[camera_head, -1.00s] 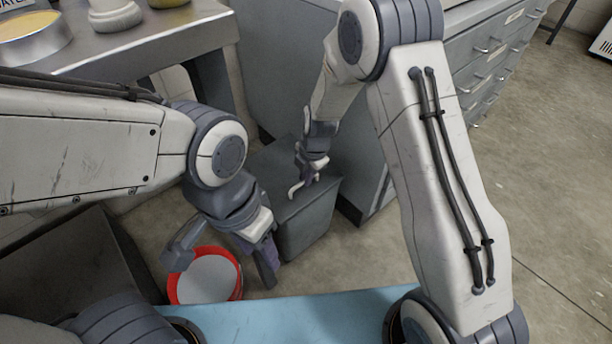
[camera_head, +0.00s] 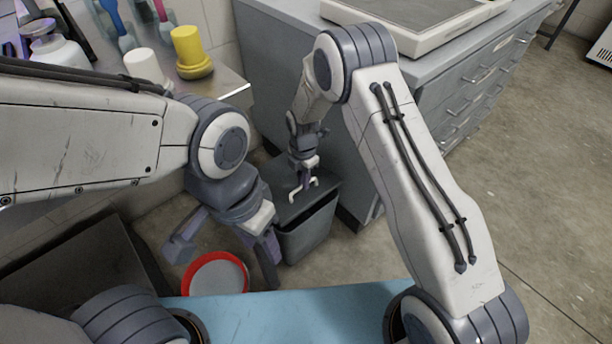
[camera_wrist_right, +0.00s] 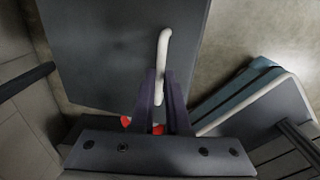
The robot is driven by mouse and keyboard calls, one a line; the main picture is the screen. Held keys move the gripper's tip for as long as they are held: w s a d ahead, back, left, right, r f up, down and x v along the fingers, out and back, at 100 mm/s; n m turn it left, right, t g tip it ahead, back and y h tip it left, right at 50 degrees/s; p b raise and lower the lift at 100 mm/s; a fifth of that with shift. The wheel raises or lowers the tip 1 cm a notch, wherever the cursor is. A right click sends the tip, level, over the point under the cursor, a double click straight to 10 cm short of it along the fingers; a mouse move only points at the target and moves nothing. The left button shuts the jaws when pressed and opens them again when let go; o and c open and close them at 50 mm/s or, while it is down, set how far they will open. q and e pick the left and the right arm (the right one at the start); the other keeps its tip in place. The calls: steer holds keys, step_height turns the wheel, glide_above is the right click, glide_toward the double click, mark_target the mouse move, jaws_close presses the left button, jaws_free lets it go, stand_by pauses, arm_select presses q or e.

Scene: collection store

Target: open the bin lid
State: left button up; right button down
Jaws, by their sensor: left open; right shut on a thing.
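The grey bin (camera_head: 306,238) stands on the floor against the cabinet, beyond the blue surface. Its flat dark lid (camera_head: 322,196) lies across the top; I cannot tell whether a gap has opened under it. A white bar handle (camera_head: 293,193) is on the lid. My right gripper (camera_head: 304,179) is at the handle. In the right wrist view its purple fingers are closed around the lower part of the white handle (camera_wrist_right: 164,50), over the dark lid (camera_wrist_right: 110,50). My left gripper (camera_head: 222,258) is open and empty, pointing down left of the bin.
A red-rimmed round container (camera_head: 217,276) is below my left gripper. A grey drawer cabinet (camera_head: 470,95) stands behind and right of the bin. A metal table with bottles and a yellow object (camera_head: 190,50) is at the back left. Floor at right is clear.

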steer(key=shift+w+a+r+p, duration=0.15)
steer(key=shift+w+r+p, duration=0.05)
steer(key=shift+r+p, duration=0.3)
steer(key=shift+w+a+r+p, duration=0.1)
steer(key=shift+w+r+p, duration=0.05)
steer(key=shift+r+p, duration=0.3)
arm_select(q)
step_height(320, 180, up, 6)
steer(key=p, duration=0.3)
arm_select(e)
steer(key=w+a+r, duration=0.3)
steer(key=w+r, duration=0.1)
steer(key=r, duration=0.1)
steer(key=shift+w+a, duration=0.25)
steer(key=shift+r, duration=0.1)
steer(key=c, duration=0.9)
jaws_free()
steer(key=shift+d, duration=0.1)
